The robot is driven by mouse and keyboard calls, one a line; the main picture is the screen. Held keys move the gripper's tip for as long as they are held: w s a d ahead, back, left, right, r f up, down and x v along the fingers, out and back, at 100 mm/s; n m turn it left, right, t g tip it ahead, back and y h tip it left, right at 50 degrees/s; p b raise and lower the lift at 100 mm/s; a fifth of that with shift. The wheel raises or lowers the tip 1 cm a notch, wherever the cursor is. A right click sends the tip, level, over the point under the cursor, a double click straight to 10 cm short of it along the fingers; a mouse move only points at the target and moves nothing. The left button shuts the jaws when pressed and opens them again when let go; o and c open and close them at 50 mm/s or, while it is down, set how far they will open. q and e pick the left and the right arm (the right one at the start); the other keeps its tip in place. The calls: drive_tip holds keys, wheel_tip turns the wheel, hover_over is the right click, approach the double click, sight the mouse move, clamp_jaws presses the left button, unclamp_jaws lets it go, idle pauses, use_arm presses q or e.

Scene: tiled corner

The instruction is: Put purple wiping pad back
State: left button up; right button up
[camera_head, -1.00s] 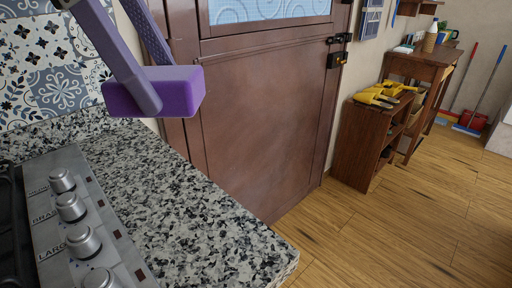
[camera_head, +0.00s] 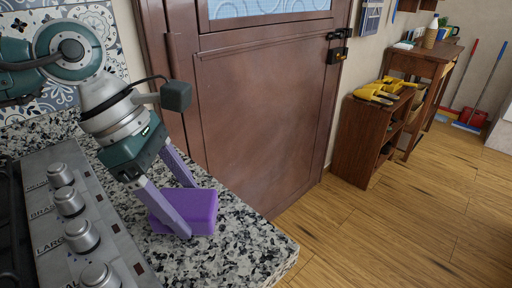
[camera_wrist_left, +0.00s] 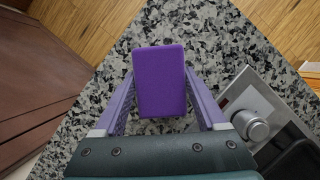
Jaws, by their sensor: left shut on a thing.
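The purple wiping pad (camera_head: 204,209) is a small rounded block, low at the speckled granite counter (camera_head: 232,250) near its right edge. I cannot tell whether it touches the counter. My left gripper (camera_head: 186,208) comes down from the upper left and is shut on the pad, with one light purple finger on each side. In the left wrist view the pad (camera_wrist_left: 160,82) sits between the two fingers (camera_wrist_left: 159,100), over the counter. My right gripper is not in view.
A stove panel with several silver knobs (camera_head: 82,234) lies left of the pad. A brown door (camera_head: 260,110) stands behind the counter. A wooden shelf (camera_head: 366,140) with yellow tools (camera_head: 378,94) is at the right. The counter around the pad is clear.

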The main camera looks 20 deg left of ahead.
use_arm(q)
drive_tip(key=o, duration=1.1)
drive_tip(key=shift+o, duration=0.2)
drive_tip(key=shift+r, duration=0.1)
drive_tip(key=v, duration=1.2)
